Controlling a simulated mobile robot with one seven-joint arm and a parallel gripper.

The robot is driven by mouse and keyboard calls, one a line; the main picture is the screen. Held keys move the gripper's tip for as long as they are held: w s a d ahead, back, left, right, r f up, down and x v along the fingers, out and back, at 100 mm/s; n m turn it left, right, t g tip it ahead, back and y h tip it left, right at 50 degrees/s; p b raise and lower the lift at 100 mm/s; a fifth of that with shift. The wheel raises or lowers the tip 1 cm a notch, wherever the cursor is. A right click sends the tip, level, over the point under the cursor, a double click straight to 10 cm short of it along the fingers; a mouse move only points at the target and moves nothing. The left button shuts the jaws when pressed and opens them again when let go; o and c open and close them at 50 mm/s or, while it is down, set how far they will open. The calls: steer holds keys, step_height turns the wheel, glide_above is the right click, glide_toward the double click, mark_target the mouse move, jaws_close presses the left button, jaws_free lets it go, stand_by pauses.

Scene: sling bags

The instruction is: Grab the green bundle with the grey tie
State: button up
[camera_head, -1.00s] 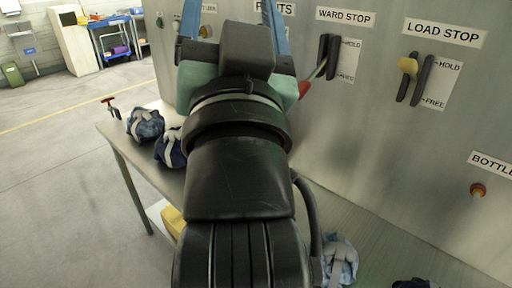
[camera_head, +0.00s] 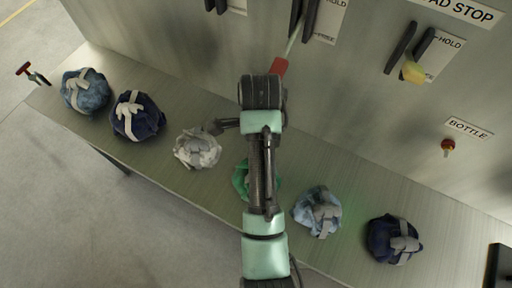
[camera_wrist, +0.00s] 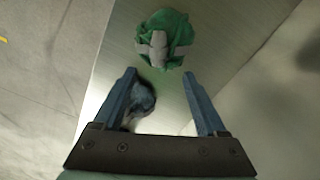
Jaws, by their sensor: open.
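The green bundle (camera_head: 239,179) lies on the table in the head view, partly hidden behind my arm. In the wrist view the green bundle (camera_wrist: 170,55) shows whole near the top centre, with a grey tie crossed over it. My gripper (camera_wrist: 159,74) is open, its two blue fingers apart and empty. The green bundle lies beyond the fingertips, apart from them. A blue bundle (camera_wrist: 143,101) shows between the fingers in the wrist view, lower down on the table.
Along the table (camera_head: 215,195) lie a blue bundle (camera_head: 86,98), a navy one (camera_head: 150,122), a white one (camera_head: 191,155), a light blue one (camera_head: 311,218) and another navy one (camera_head: 378,243). A panel with levers, including a yellow-knobbed one (camera_head: 413,73), stands behind the table.

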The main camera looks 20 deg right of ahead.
step_height(320, 180, down, 5)
steer(key=shift+w+f, duration=0.1)
steer(key=shift+a+f+p, duration=0.2)
steer(key=shift+f+p, duration=0.1)
steer(key=shift+f, duration=0.2)
steer(key=shift+a+f+p, duration=0.15)
steer(key=shift+f+p, duration=0.15)
steer(key=shift+f, duration=0.85)
steer(key=shift+a+f+p, duration=0.1)
steer(key=shift+f+p, duration=0.2)
steer(key=shift+f, duration=0.8)
jaws_close()
steer(key=shift+r, duration=0.1)
